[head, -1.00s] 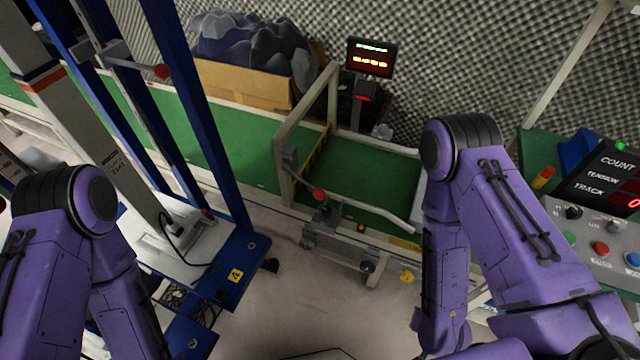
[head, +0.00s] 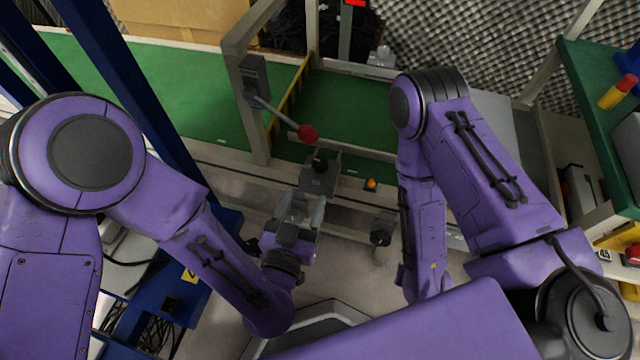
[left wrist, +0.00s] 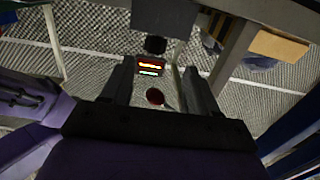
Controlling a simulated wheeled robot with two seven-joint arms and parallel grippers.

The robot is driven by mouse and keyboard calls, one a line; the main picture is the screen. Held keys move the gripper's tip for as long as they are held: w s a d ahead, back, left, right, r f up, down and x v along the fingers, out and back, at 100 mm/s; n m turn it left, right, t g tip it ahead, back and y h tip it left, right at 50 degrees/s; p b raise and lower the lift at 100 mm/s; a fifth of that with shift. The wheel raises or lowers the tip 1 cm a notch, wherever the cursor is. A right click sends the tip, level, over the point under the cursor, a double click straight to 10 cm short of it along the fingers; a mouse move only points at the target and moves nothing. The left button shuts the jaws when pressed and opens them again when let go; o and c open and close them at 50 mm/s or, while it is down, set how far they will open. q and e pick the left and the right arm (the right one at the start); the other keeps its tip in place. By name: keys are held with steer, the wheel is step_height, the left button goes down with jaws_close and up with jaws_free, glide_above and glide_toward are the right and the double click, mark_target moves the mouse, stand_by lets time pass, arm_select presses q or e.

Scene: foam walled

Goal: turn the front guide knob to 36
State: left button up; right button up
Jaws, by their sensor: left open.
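A black knob (head: 319,163) sits on a grey block at the front edge of the green conveyor, just below a lever's red ball. A second dark knob (head: 381,231) is lower and to the right, on the conveyor frame. No label or scale on either is readable. My left gripper (head: 307,203) is open and empty, just in front of the grey block and apart from the upper knob. In the left wrist view, a dark knob (left wrist: 155,45) on a grey plate shows beyond the open fingers (left wrist: 158,84). My right gripper is out of view.
The lever's red ball (head: 307,133) is close above the upper knob. A grey gate frame (head: 246,110) stands over the green conveyor (head: 350,110). A small orange button (head: 371,184) is on the front rail. Blue posts (head: 135,85) stand at the left.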

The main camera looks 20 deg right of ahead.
mark_target(318, 169)
arm_select(q)
steer(key=x, duration=0.5)
steer(key=b+x, duration=0.1)
steer(key=x, duration=0.4)
steer(key=shift+w+d+r, duration=0.1)
steer(key=shift+d+r, duration=0.15)
steer(key=shift+d, duration=0.2)
steer(key=c, duration=0.9)
